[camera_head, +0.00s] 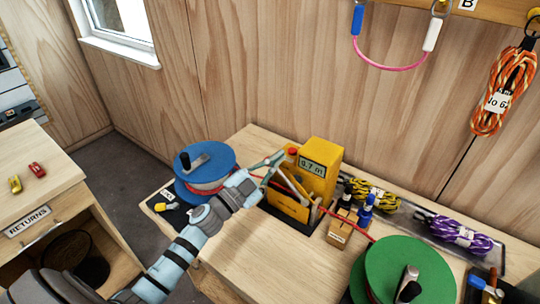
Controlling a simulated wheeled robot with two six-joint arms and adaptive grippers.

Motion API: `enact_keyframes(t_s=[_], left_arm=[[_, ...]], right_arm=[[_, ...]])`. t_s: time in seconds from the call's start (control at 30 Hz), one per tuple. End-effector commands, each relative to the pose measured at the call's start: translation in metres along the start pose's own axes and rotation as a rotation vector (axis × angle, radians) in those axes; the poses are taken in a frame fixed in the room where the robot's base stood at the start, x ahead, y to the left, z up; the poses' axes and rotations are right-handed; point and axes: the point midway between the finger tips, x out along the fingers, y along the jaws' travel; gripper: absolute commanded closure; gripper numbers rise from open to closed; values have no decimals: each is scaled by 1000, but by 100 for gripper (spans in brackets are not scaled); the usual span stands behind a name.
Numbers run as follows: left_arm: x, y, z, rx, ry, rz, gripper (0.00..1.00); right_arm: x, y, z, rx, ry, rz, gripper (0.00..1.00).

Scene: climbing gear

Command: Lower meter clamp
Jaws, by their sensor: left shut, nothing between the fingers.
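The yellow meter (322,154) stands on the bench near the wall, its display reading about 0.7 m. A red knob (292,151) shows at its upper left, beside the clamp parts on its front; my gripper partly covers this area, so I cannot tell the clamp's exact position. A red rope (345,222) runs from the meter's lower right toward the green reel. My left gripper (277,160) is shut and empty, its tips close to the red knob; I cannot tell whether they touch. My right gripper is not in view.
A blue reel (205,158) stands left of the meter and a green reel (427,262) at the front right. Yellow and purple rope bundles (455,235) lie along the wall. The bench front is clear.

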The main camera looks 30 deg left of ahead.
Motion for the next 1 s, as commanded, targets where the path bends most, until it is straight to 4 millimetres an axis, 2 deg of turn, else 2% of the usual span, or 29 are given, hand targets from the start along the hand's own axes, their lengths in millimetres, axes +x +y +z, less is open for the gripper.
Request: enact_keyframes(t_s=[0.03, 0.13, 0.3, 0.77, 1.0], left_arm=[[11, -2, -4, -3, 1, -1, 100], [0, 4, 22, 1, -2, 2, 100], [-6, 3, 37, 0, -1, 0, 100], [-7, 1, 39, -3, 0, -2, 100], [-10, 0, 48, -49, -1, -17, 100]], right_arm=[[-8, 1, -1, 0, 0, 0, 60], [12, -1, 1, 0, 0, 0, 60], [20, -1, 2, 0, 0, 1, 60], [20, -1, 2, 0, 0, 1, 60], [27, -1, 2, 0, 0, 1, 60]])
